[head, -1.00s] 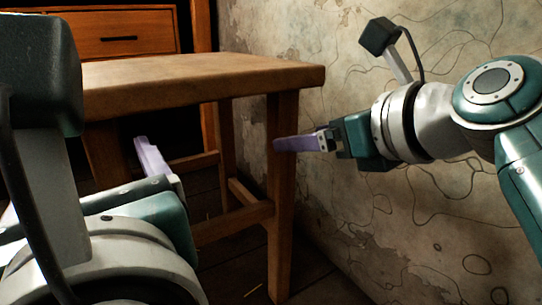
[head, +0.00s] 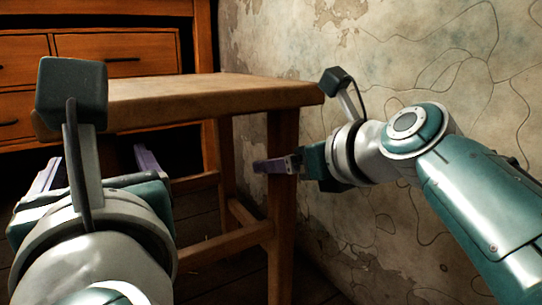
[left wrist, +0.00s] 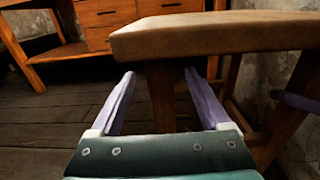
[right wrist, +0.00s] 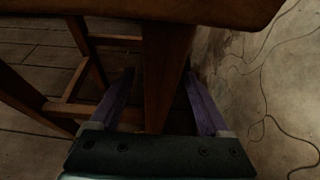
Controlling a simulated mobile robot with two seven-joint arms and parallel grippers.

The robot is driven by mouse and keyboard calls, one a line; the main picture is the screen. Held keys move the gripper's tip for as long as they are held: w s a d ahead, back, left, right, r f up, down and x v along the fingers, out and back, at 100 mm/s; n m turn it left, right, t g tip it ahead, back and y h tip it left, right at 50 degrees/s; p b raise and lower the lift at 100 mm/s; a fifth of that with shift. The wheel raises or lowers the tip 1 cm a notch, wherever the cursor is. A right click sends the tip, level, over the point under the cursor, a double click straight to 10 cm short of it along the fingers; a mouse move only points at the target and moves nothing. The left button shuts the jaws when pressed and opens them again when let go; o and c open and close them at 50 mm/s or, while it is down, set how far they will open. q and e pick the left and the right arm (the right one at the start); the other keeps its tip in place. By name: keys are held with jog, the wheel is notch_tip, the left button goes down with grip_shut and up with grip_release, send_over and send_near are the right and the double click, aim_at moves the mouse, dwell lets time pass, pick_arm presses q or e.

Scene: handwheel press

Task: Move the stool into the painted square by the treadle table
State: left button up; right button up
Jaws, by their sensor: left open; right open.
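The wooden stool (head: 200,95) stands upright in front of me, its flat seat near the wall and its legs joined by rails. My left gripper (head: 95,162) is open at the stool's left side. In the left wrist view, its purple fingers (left wrist: 155,90) lie either side of a stool leg (left wrist: 161,98), below the seat edge (left wrist: 220,35). My right gripper (head: 262,165) is open at the near right leg (head: 282,205). In the right wrist view, its fingers (right wrist: 160,85) lie either side of that leg (right wrist: 166,75). No painted square shows.
A wooden drawer cabinet (head: 115,47) stands behind the stool at the left. A cracked plaster wall (head: 440,60) runs close along the stool's right side, beside my right arm. Dark plank floor (left wrist: 45,120) is open at the left in the left wrist view.

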aim_at(101, 159)
pick_arm(q)
jog(key=shift+x, duration=1.6)
jog(key=shift+w+a, duration=0.4)
jog(key=shift+w, duration=0.1)
pick_arm(e)
jog(key=shift+x, duration=2.25)
pick_arm(q)
jog(key=shift+c, duration=0.3)
pick_arm(e)
jog(key=shift+c, duration=0.3)
pick_arm(q)
grip_shut()
pick_arm(e)
grip_shut()
jog(key=shift+d, duration=0.1)
